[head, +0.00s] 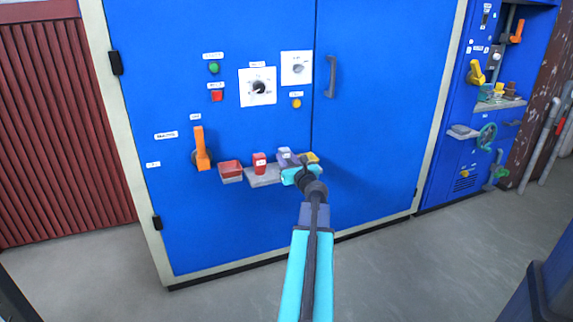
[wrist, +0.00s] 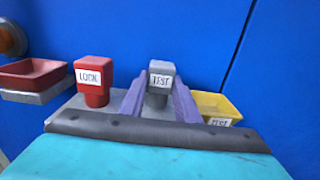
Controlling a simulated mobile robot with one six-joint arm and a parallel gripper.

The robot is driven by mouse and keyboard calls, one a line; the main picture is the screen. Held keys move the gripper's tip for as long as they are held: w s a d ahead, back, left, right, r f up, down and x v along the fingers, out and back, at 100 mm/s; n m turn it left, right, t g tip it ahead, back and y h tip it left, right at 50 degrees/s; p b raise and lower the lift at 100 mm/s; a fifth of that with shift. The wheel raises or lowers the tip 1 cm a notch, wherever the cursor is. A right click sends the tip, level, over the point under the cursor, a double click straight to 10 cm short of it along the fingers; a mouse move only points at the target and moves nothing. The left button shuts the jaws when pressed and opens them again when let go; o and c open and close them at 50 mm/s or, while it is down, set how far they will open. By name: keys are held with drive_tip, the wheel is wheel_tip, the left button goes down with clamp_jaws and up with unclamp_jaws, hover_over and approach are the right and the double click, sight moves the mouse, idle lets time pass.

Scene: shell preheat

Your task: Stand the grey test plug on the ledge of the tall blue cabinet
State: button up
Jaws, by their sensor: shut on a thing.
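The grey test plug (wrist: 161,74), with a white TEST label, stands upright between the purple fingers of my gripper (wrist: 159,92) in the wrist view. My gripper is shut on it. In the head view the plug (head: 285,151) is small, at the end of my arm, in front of the large blue cabinet (head: 215,125). The grey ledge (head: 264,178) juts from that cabinet's door, and my gripper is at its right part. The plug's lower end is hidden, so I cannot tell whether it touches the ledge.
A red LOCK plug (wrist: 93,80) stands on the ledge left of my gripper. A red tray (head: 231,169) is further left, beside an orange handle (head: 202,150). A yellow TEST tray (wrist: 216,106) is close on the right. Another blue cabinet (head: 461,125) with valves stands at right.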

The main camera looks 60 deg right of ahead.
drive_tip(key=shift+f, duration=0.45)
drive_tip(key=shift+f, duration=0.2)
drive_tip(key=o, duration=1.2)
drive_tip(key=shift+c, duration=0.2)
drive_tip(key=shift+r, duration=0.2)
drive_tip(key=p+v, duration=0.4)
drive_tip(key=v, duration=0.5)
drive_tip(key=p, duration=0.3)
drive_tip(key=shift+s+a, duration=0.25)
drive_tip(key=shift+a, duration=0.05)
drive_tip(key=p+v, duration=0.1)
drive_tip(key=p, duration=0.6)
drive_tip(key=shift+s+a+r, duration=0.1)
drive_tip(key=shift+s+a, duration=0.05)
drive_tip(key=shift+s, duration=0.1)
